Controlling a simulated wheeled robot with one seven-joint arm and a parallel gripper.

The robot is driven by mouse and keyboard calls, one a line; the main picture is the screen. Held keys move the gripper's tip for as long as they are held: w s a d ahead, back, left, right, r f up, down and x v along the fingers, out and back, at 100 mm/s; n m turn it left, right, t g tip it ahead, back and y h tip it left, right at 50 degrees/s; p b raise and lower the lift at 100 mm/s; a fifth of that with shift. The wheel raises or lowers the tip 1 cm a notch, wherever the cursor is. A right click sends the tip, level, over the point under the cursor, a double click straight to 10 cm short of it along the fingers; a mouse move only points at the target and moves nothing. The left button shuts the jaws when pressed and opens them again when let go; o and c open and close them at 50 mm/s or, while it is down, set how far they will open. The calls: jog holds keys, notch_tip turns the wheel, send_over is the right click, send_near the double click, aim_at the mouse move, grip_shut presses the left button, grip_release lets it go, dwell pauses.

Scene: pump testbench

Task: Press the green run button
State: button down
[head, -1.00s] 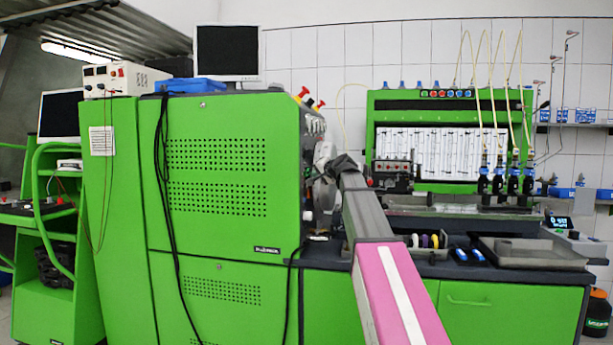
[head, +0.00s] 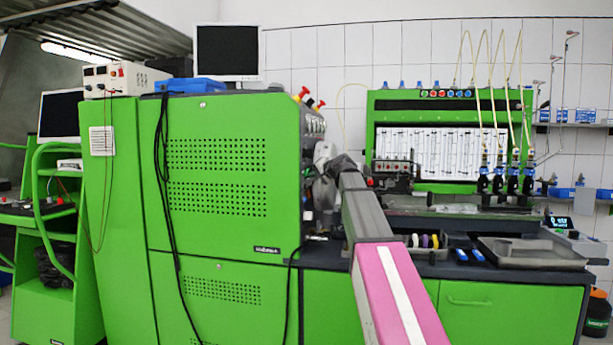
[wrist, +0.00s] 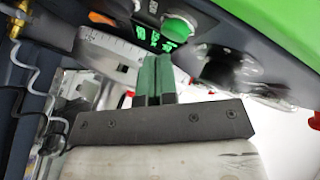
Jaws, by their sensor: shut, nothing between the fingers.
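In the wrist view, a round green button (wrist: 179,28) sits on a dark panel at the top, right of centre, beside small lit green markings. My gripper (wrist: 154,58) is shut and empty, its two dark green fingers side by side below and slightly left of the button. A small gap shows in the picture between fingertips and button; the depth between them is hard to tell. In the head view, my arm's far end (head: 345,165) is beside the right edge of the tall green cabinet. The fingers and this button cannot be made out there.
An orange control (wrist: 103,18) is left of the button on the panel. In the head view, the green cabinet (head: 225,215) stands close left of my arm. The bench right of it holds a metal tray (head: 530,252), and a green test frame (head: 450,104) rises behind.

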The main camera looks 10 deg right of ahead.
jog(key=shift+w+a, duration=0.1)
jog(key=shift+a, duration=0.2)
